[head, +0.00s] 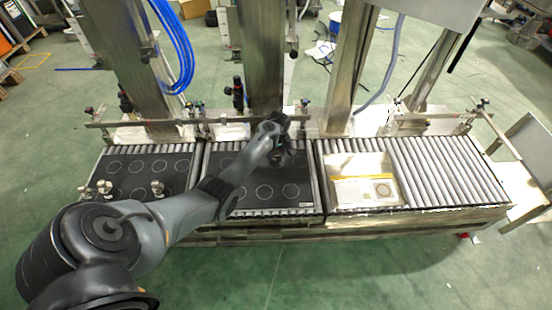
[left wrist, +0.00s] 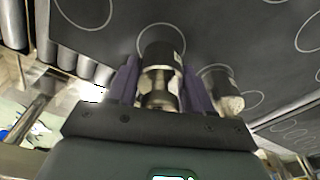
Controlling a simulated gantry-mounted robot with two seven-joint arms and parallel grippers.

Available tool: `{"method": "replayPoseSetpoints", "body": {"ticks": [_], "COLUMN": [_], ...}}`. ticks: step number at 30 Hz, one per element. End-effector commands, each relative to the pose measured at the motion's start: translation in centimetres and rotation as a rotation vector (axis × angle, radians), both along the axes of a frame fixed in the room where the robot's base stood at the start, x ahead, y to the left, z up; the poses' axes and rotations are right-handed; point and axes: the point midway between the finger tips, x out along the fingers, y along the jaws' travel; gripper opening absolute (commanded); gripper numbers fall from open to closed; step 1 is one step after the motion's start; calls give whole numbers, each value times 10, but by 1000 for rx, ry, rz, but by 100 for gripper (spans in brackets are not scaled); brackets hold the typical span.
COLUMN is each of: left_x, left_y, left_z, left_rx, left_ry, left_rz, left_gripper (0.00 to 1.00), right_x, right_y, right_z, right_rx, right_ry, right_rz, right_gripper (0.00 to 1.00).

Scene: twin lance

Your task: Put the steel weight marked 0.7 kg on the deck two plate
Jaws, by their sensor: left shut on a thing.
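My left gripper (head: 280,157) reaches over the middle dark plate (head: 243,202), near its back right. In the left wrist view, the purple-edged fingers of this gripper (left wrist: 160,88) are shut on a steel weight (left wrist: 160,78) with a dark end. That weight lies over a white ring of a dark plate; I cannot tell whether it touches the plate. A second steel weight (left wrist: 222,88) is close beside the right finger. No mark on either weight is readable. My right gripper is not in view.
Grey rollers (head: 430,165) run along the right of the conveyor. A board with a printed sheet (head: 362,190) lies there. Steel posts (head: 262,60) and a rail stand behind the plates. Several rings on the middle plate's front are clear.

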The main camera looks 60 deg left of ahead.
Motion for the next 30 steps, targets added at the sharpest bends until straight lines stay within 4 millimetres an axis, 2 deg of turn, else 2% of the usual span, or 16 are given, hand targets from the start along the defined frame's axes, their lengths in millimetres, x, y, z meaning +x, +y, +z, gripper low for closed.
{"method": "replayPoseSetpoints", "body": {"ticks": [1, 6, 20, 21, 25, 30], "left_x": [1, 1, 1, 0, 0, 0], "left_y": [1, 1, 1, 0, 0, 0], "left_z": [-10, -24, -27, -28, -28, -28], "left_rx": [2, 2, 1, 0, 0, 0], "left_ry": [-2, -2, -2, 1, 1, 1], "left_rz": [0, 0, 0, -1, -1, -1], "left_gripper": [0, 0, 0, 55, 75, 76], "right_x": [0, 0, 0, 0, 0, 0], "right_y": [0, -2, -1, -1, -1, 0], "right_z": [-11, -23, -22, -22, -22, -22], "right_rx": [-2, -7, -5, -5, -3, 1], "right_ry": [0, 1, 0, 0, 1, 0], "right_rz": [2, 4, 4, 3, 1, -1], "right_gripper": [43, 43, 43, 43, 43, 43]}}
